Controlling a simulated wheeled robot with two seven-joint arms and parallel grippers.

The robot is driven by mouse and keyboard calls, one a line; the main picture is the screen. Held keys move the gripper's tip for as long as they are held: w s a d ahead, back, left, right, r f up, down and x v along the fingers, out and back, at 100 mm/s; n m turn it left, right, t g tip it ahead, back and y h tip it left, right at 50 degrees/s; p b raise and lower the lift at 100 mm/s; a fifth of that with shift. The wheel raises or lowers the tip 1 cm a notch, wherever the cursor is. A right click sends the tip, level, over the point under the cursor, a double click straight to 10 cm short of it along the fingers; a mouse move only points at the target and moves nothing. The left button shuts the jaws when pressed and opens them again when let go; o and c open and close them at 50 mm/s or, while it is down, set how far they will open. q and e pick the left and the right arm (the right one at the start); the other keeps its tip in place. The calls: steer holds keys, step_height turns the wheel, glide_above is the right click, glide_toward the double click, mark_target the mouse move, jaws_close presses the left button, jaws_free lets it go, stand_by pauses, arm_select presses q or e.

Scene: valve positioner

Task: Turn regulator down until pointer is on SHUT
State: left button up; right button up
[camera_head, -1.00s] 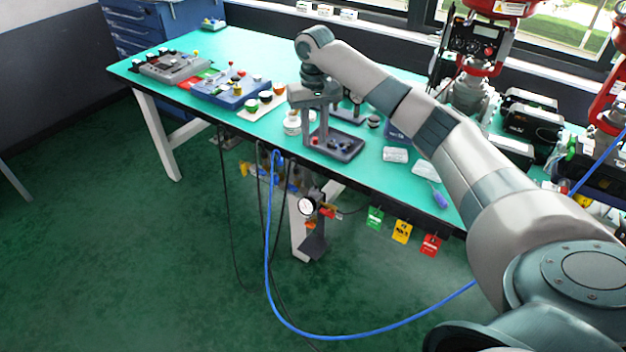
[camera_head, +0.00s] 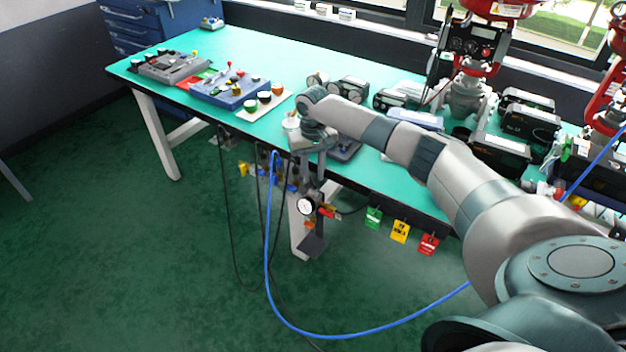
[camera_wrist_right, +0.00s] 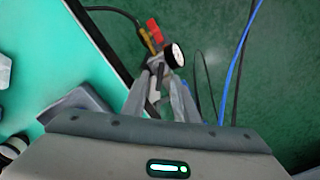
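The regulator with its white round gauge (camera_head: 305,206) hangs below the front edge of the table. In the right wrist view, the gauge (camera_wrist_right: 177,55) shows edge-on, beside red and yellow parts. The pointer and the SHUT mark are too small to read. My right gripper (camera_head: 311,176) points down just above the gauge, at the table's front edge. In the wrist view its two fingers (camera_wrist_right: 160,88) stand apart, with a grey part of the regulator assembly visible between or beyond them. I cannot tell whether they touch it. My left gripper is not in view.
The green table (camera_head: 260,55) carries several devices, including a blue box (camera_head: 232,93) and a button plate (camera_head: 264,106). A blue hose (camera_head: 268,250) and black cables hang in front. Green, yellow and red tags (camera_head: 400,232) hang at right. The floor in front is open.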

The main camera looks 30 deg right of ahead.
mark_target(313, 180)
step_height(313, 180, down, 2)
steer(key=shift+f, duration=0.75)
jaws_close()
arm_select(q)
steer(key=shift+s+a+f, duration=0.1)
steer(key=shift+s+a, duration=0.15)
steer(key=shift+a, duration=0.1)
